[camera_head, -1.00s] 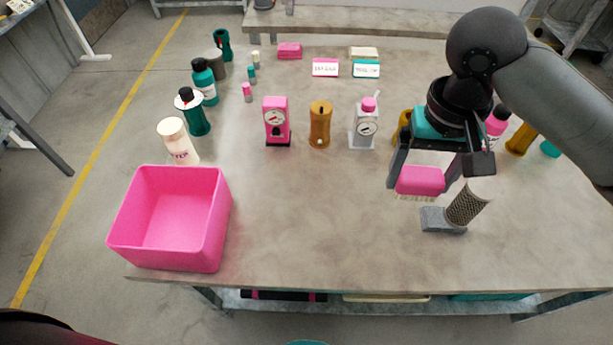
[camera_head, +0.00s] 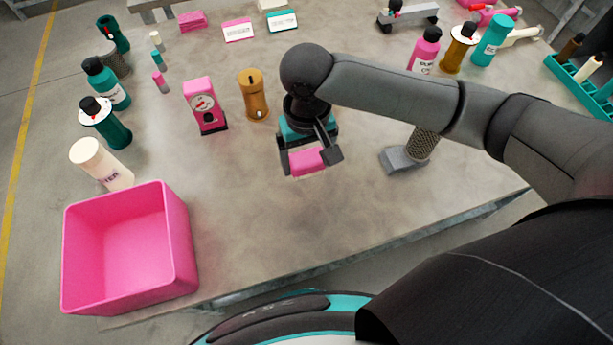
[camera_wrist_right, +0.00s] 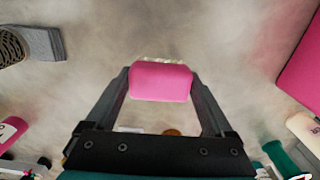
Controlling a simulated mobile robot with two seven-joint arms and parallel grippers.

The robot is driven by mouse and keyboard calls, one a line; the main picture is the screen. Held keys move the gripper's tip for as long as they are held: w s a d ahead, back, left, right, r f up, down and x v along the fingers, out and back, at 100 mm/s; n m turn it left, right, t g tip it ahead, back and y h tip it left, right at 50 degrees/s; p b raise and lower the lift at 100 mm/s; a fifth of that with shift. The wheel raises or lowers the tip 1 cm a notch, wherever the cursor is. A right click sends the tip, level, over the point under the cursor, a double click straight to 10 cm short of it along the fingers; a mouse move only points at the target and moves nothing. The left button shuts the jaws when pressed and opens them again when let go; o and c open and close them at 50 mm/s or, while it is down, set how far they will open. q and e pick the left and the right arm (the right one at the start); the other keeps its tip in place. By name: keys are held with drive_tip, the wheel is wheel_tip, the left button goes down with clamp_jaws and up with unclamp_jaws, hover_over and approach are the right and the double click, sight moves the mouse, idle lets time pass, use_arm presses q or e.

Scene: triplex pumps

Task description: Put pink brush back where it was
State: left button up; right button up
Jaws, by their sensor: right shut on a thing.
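The pink brush (camera_head: 308,161) has a pink back and pale bristles. My right gripper (camera_head: 310,158) is shut on it, with one finger at each side, and holds it over the middle of the table. In the right wrist view the brush (camera_wrist_right: 160,81) sits between the fingers with the pale bristles just showing at its far edge. Its height above the table is hard to tell. My left gripper is not in view.
A grey block with a mesh cylinder (camera_head: 423,146) stands right of the brush. A pink open bin (camera_head: 180,245) stands at the table's front left. A pink gauge unit (camera_head: 206,105) and an amber cylinder (camera_head: 252,93) stand behind. The table between bin and brush is clear.

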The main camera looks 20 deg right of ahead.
sight(307, 157)
wheel_tip(307, 157, down, 7)
drive_tip(key=shift+r+b, duration=0.15)
drive_tip(key=shift+b, duration=0.75)
drive_tip(key=shift+r, duration=0.1)
drive_tip(key=o, duration=1)
drive_tip(key=shift+o, duration=0.2)
wheel_tip(307, 157, up, 12)
drive_tip(key=p, duration=0.4)
